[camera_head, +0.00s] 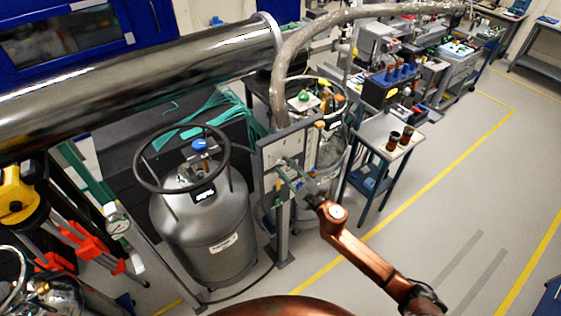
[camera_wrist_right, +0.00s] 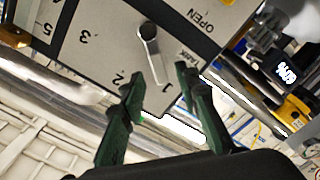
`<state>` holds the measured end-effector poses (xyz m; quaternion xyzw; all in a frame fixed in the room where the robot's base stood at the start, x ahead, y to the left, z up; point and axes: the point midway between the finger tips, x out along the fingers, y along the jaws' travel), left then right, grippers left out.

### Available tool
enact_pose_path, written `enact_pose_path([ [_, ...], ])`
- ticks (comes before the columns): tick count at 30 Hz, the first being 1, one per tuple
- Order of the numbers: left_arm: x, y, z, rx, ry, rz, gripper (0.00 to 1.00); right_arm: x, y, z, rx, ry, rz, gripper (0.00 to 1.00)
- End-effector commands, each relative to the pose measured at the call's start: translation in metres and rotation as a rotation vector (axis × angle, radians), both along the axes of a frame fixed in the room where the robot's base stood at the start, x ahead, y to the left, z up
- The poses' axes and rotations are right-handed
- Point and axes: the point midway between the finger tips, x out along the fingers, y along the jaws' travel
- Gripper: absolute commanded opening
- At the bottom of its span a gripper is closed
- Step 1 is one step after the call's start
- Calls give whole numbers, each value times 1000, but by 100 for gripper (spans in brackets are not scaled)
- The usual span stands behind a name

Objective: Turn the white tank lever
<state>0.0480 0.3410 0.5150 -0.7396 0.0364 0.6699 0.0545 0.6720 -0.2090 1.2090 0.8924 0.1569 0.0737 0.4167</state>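The upright panel (camera_head: 270,155) stands on a post beside the tanks; its face carries numbers and the word OPEN in the right wrist view (camera_wrist_right: 105,20). A pale grey-white lever (camera_wrist_right: 151,48) is mounted on that face, its pivot at the top and its free end slanting down towards the fingers. My right gripper (camera_head: 290,178) is at the panel. In the wrist view its two dark green fingers (camera_wrist_right: 159,76) are apart, with the lever's free end showing between the tips. I cannot tell whether they touch it. My left gripper is out of view.
A silver tank (camera_head: 205,235) with a ring handle stands left of the panel, another tank (camera_head: 328,160) behind it. A thick hose (camera_head: 285,70) drops behind the panel. A small trolley (camera_head: 375,140) with brown vessels stands to the right. The floor at right is clear.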

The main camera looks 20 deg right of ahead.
Motion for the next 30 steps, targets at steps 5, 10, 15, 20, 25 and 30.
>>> enact_pose_path([
  [5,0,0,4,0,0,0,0,23,9,1,1,0,0,30],
  [10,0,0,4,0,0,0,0,32,12,0,1,1,-1,30],
  [15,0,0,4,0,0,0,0,33,12,0,0,2,0,30],
  [20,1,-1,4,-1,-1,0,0,33,12,-1,1,2,0,25],
  [25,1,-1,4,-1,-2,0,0,33,12,-1,1,2,0,13],
  [30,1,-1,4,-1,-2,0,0,33,12,-1,1,2,0,2],
])
